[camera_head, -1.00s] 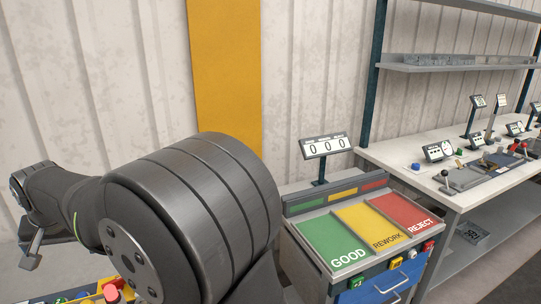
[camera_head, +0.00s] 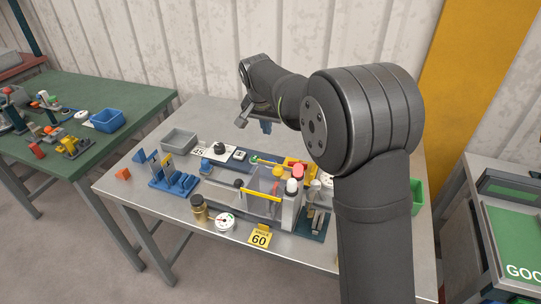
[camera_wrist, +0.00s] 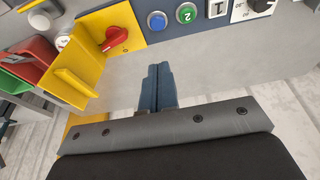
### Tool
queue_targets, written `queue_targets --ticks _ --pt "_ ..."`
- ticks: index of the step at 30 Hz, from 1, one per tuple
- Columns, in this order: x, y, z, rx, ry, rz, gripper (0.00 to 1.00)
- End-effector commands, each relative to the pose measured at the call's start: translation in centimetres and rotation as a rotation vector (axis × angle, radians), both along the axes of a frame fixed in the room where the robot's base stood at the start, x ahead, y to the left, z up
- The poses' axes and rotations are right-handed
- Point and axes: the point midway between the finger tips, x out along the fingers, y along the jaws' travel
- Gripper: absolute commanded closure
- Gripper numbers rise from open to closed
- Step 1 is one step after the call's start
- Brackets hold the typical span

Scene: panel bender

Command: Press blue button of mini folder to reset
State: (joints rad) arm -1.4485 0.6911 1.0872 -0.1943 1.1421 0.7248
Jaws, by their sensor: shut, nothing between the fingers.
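The mini folder is the grey machine with a clear, yellow-edged guard (camera_head: 262,194) on the metal bench. In the wrist view its control strip shows a round blue button (camera_wrist: 157,20), a green button marked 2 (camera_wrist: 187,13) and a red knob on a yellow plate (camera_wrist: 118,38). My gripper (camera_head: 265,127) is above the back of the bench, behind the machine in the head view. Its dark blue fingers (camera_wrist: 158,70) are together and empty, pointing toward the strip just below the blue button in the picture, apart from it. I cannot make out the blue button in the head view.
A green bench (camera_head: 130,93) stands left.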

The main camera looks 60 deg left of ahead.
Motion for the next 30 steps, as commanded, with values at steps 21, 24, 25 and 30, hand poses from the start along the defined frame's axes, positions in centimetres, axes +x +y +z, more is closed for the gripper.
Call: queue_targets --ticks 21,24,25,30 --pt "1.9 1.9 -9.4 -0.003 0.001 0.000 1.00" --pt "2.0 2.0 -11.0 -0.002 0.001 0.001 1.00" --pt "2.0 1.9 -11.5 -0.003 0.001 0.001 1.00" --pt "2.0 2.0 -13.1 0.000 0.001 0.001 1.00"
